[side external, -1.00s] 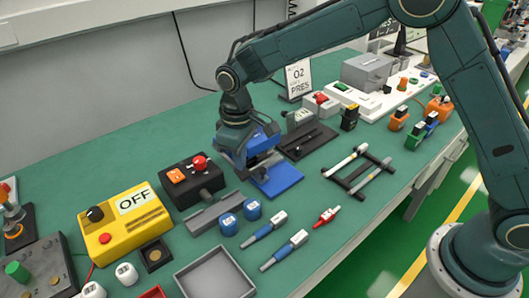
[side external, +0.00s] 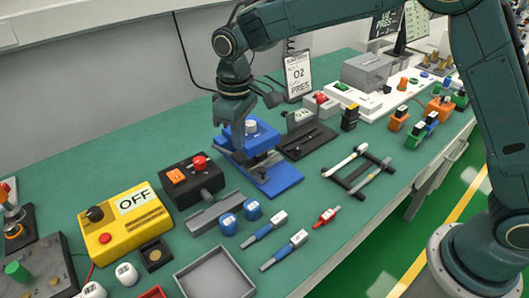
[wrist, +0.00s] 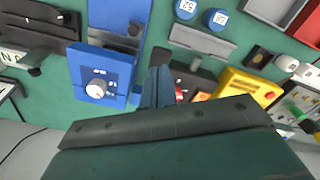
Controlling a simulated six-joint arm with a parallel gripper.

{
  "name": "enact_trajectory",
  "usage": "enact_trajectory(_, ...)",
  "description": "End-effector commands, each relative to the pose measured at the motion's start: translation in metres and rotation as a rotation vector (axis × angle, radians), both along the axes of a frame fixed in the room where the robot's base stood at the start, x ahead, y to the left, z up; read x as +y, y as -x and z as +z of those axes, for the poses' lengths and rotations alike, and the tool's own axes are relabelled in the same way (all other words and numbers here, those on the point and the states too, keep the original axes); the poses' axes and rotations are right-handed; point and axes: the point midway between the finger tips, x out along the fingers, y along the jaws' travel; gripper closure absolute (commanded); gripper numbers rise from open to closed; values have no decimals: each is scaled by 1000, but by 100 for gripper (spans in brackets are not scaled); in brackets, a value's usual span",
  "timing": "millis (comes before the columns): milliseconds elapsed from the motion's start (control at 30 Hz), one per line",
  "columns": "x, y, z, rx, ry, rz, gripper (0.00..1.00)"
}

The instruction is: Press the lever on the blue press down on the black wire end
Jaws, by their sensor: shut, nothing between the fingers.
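The blue press (side external: 277,179) stands mid-table, with its flat base towards the front and its upright head (side external: 262,143) behind. A white-topped round knob (side external: 251,127) sits on the head; a white dial on the blue body also shows in the wrist view (wrist: 96,89). I cannot clearly pick out the lever or the black wire end. My gripper (side external: 238,148) is shut and empty, pointing down at the left side of the press head. In the wrist view its fingers (wrist: 157,88) are beside the blue body; contact cannot be told.
A black box with a red button (side external: 194,180) stands just left of the press. A dark fixture (side external: 305,142) is close on its right. Green table is bare behind left.

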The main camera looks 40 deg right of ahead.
Motion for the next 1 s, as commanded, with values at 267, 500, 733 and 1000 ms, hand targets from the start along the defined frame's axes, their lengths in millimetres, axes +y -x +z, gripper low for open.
enact_trajectory(267, 0, 0, 20, -2, -1, 0, 100)
enact_trajectory(500, 0, 0, 28, -1, 0, 0, 100)
enact_trajectory(733, 0, 0, 27, -1, 0, 0, 100)
enact_trajectory(1000, -11, 6, 41, -19, -7, -20, 100)
